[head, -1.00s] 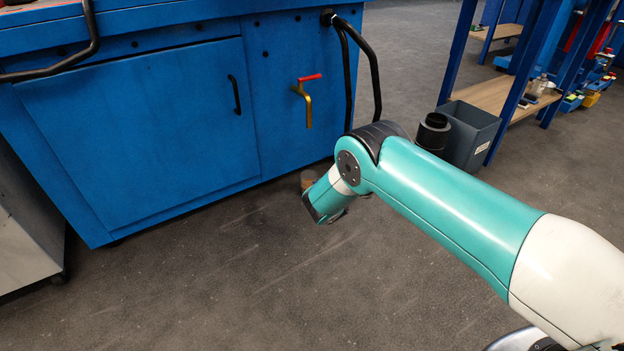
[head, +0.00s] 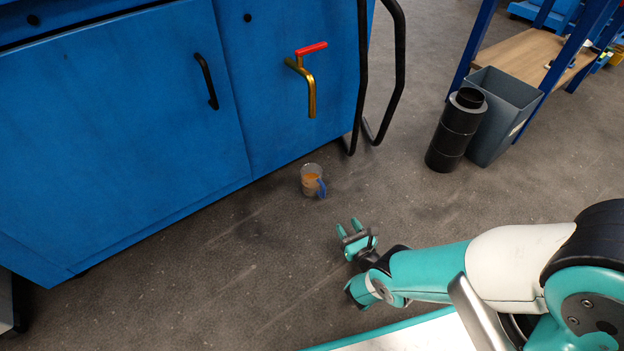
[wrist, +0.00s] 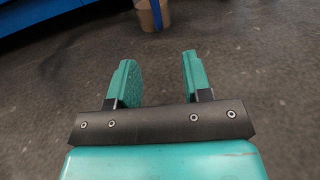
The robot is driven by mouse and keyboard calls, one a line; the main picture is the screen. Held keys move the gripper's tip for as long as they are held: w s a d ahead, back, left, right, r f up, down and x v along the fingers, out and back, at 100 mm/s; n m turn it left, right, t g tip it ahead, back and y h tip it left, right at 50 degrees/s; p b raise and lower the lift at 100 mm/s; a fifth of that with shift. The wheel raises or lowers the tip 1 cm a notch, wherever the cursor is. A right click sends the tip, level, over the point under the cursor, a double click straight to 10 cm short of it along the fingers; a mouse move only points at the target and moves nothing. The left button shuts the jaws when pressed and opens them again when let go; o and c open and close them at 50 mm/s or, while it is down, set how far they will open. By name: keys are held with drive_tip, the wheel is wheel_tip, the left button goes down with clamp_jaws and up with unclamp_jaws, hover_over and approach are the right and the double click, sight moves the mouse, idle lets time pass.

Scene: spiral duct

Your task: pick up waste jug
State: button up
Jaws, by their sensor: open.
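The waste jug (head: 309,181) is a small clear jug with orange-brown contents and a blue handle on its right side. It stands upright on the floor below the brass tap with the red lever (head: 308,78). Its lower part also shows at the top edge of the wrist view (wrist: 150,14). My gripper (head: 347,228) is open and empty, a little apart from the jug, on its near right side. In the wrist view the two teal fingers (wrist: 157,65) are spread with only floor between them.
A blue cabinet (head: 120,120) stands behind and left of the jug. Black bent tubes (head: 398,70) come down at its right end. A black cylinder (head: 455,130) and a grey bin (head: 507,105) stand by a shelf unit at the right. The floor around the jug is clear.

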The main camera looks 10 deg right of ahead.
drive_tip(key=b, duration=0.7)
approach(324, 191)
drive_tip(key=w, duration=0.1)
drive_tip(key=w+f, duration=0.1)
drive_tip(key=w, duration=0.1)
drive_tip(key=w+f, duration=0.1)
drive_tip(key=shift+w+a, duration=0.1)
drive_tip(key=shift+w, duration=0.3)
drive_tip(key=shift+w+a+r, duration=0.1)
drive_tip(key=shift+w+r, duration=0.15)
drive_tip(key=shift+w, duration=0.15)
drive_tip(key=w+b, duration=0.1)
drive_tip(key=b, duration=0.1)
drive_tip(key=w+a+b, duration=0.1)
drive_tip(key=w+b, duration=0.1)
drive_tip(key=shift+w+f, duration=0.15)
drive_tip(key=shift+f, duration=0.1)
drive_tip(key=b, duration=0.1)
drive_tip(key=w+b, duration=0.1)
drive_tip(key=b, duration=0.1)
drive_tip(key=shift+w+a+r, duration=0.15)
drive_tip(key=shift+w, duration=0.1)
drive_tip(key=shift+w+r, duration=0.1)
drive_tip(key=shift+r, duration=0.15)
clamp_jaws()
